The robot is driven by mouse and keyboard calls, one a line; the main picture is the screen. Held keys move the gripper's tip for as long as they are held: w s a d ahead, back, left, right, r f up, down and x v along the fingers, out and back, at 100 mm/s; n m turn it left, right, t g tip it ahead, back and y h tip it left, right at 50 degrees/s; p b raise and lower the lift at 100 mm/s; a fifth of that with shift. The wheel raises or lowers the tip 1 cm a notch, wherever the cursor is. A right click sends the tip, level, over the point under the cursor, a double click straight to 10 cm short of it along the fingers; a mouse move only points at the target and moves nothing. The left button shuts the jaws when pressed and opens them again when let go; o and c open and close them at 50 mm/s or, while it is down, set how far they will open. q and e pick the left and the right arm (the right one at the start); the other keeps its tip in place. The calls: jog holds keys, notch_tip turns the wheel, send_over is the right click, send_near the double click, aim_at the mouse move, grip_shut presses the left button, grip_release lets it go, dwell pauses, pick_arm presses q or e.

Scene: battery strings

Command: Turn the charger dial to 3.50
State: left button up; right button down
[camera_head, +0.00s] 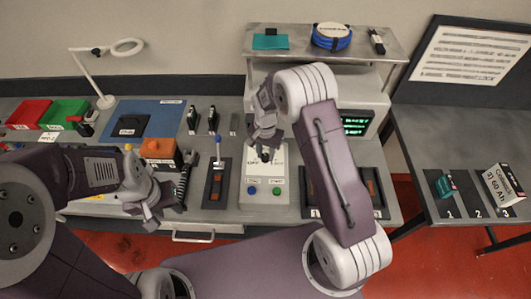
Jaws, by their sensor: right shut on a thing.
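The charger panel (280,172) is a pale plate on the bench with a blue button (251,191) and a green button (276,191) at its front. My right gripper (266,146) comes down over the back of this panel and is shut on the dark dial (265,155), most of which its fingers hide. The dial's setting cannot be read. A screen with green digits (356,123) shows partly behind my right arm, too small to read. My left gripper (163,207) is open and empty over the bench's front edge at the left.
A lever with a blue knob (218,165) stands left of the panel. An orange box (160,153) is near my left gripper. A dark tray (375,188) lies under my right arm. A side table with numbered places holds a teal item (444,187) and a white box (503,185).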

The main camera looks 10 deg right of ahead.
jog(key=m, duration=0.5)
jog(key=shift+w+r+m, duration=0.1)
jog(key=shift+m, duration=0.2)
jog(key=m, duration=0.5)
jog(key=shift+r+m, duration=0.1)
jog(key=shift+m, duration=0.3)
jog(key=c, duration=1.2)
grip_release()
jog(key=shift+o, duration=0.6)
jog(key=shift+a, duration=0.15)
